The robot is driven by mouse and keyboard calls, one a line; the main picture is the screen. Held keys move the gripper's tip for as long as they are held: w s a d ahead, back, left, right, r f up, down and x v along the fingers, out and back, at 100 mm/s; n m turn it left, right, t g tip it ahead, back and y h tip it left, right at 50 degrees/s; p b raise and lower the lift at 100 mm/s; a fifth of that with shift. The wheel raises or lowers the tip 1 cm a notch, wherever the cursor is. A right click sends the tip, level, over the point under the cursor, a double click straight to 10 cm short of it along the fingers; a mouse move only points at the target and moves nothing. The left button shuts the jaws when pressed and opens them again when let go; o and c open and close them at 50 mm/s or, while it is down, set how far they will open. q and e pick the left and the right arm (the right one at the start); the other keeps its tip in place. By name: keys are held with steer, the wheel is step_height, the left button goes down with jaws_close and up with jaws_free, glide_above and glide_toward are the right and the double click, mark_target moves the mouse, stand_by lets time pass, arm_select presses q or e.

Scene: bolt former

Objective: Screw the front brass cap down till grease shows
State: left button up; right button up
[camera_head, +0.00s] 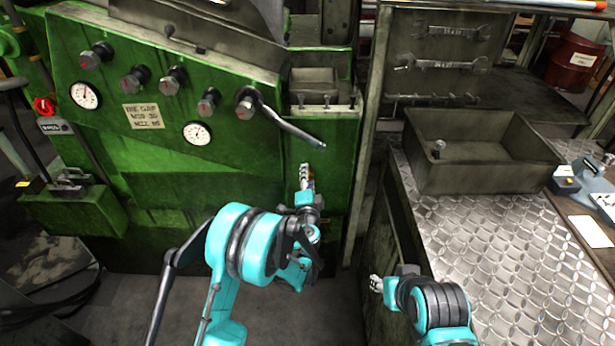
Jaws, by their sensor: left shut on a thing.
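My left gripper (305,178) reaches up to the lower right part of the green machine's front (240,180). It is shut on the front brass cap (311,184), of which only a small yellowish bit shows beside the fingers. The rest of the cap is hidden by the gripper and wrist. I cannot make out any grease there. My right gripper (375,284) hangs low, left of the metal bench and apart from the machine. Its fingers are too small to tell whether they are open or shut.
A long lever (290,128) slants down just above my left gripper. Knobs and two gauges (86,95) line the machine's panel. At right, a metal tray (480,165) stands on the tread-plate bench (490,250), with wrenches (450,65) on the board behind.

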arm_select(q)
steer(key=o, duration=1.2)
steer(key=shift+s, duration=3.8)
